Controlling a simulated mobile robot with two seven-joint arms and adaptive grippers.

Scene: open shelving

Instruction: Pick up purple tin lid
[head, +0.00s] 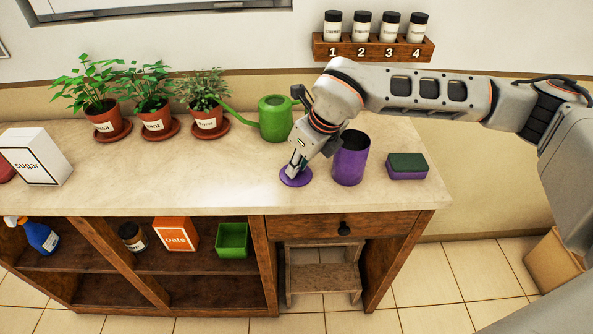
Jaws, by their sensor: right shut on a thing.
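The purple tin lid (297,180) lies at countertop level, left of the open purple tin (350,160), which stands upright. My right gripper (294,170) points down at the lid and is shut on it. The fingers cover part of the lid, and I cannot tell whether it still touches the counter. My left gripper is not in view.
A purple and green sponge (407,166) lies right of the tin. A green watering can (275,118) stands close behind my right gripper. Potted herbs line the back, and a sugar box (36,157) stands at the left. The counter (190,180) is clear left of the lid.

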